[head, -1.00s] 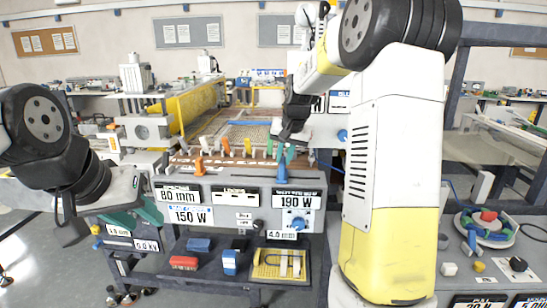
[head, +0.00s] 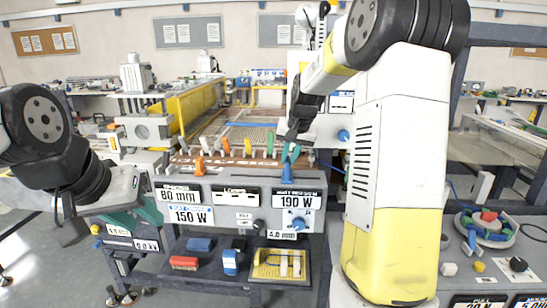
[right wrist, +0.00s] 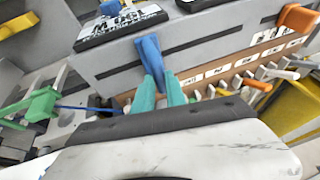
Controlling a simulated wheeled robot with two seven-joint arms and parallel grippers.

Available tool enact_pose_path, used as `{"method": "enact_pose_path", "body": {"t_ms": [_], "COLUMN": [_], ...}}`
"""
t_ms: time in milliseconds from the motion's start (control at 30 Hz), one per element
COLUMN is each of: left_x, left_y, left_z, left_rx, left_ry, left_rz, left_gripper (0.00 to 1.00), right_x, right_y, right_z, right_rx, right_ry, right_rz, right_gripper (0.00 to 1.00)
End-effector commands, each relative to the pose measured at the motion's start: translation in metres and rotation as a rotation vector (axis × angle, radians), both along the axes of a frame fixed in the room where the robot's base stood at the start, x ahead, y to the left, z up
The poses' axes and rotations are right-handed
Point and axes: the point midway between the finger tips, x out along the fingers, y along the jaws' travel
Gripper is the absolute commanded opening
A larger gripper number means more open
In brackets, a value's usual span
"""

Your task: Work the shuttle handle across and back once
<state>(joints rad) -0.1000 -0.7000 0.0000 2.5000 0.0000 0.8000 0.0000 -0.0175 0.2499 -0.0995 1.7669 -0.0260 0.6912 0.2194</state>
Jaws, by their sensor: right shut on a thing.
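The blue shuttle handle (head: 287,172) stands up at the right end of the grey front panel of the machine. My right gripper (head: 290,153) is over it from above, its teal fingers shut on the handle's upper part. In the right wrist view the blue handle (right wrist: 149,52) shows between the two teal fingertips (right wrist: 158,88). My left gripper (head: 136,216) is at the left end of the panel, away from the handle. Its teal fingers look apart, with nothing seen between them; its arm hides part of it.
A row of coloured levers, including an orange one (head: 200,166) and a green one (head: 270,144), stands behind the panel (head: 240,205). A lower shelf holds a red block (head: 184,263) and a yellow tray (head: 258,272). A round fixture (head: 488,226) sits at right.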

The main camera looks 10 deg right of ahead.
Motion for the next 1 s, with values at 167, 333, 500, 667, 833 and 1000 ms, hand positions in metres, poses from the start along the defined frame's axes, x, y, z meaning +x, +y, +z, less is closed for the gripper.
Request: {"method": "enact_pose_path", "body": {"t_ms": [167,333,500,667,833,1000], "left_x": [0.000,0.000,0.000,0.000,0.000,0.000], "left_y": [0.000,0.000,0.000,0.000,0.000,0.000], "left_z": [0.000,0.000,0.000,0.000,0.000,0.000], "left_rx": [0.000,0.000,0.000,0.000,0.000,0.000], "left_ry": [0.000,0.000,0.000,0.000,0.000,0.000], "left_rz": [0.000,0.000,0.000,0.000,0.000,0.000], "left_gripper": [0.38,0.38,0.38,0.38,0.38,0.38], "right_x": [-0.014,-0.022,-0.024,-0.024,-0.024,-0.023], "right_y": [-0.051,-0.077,-0.081,-0.082,-0.082,-0.081], "right_z": [0.000,0.000,0.000,0.000,0.000,0.000], "right_rx": [-0.003,-0.003,-0.004,-0.006,-0.006,-0.004], "right_ry": [0.002,0.001,0.000,0.001,0.000,0.000], "right_rz": [-0.015,-0.010,-0.006,-0.007,-0.008,-0.006], "right_gripper": [0.00,0.00,0.00,0.00,0.38,0.38]}}
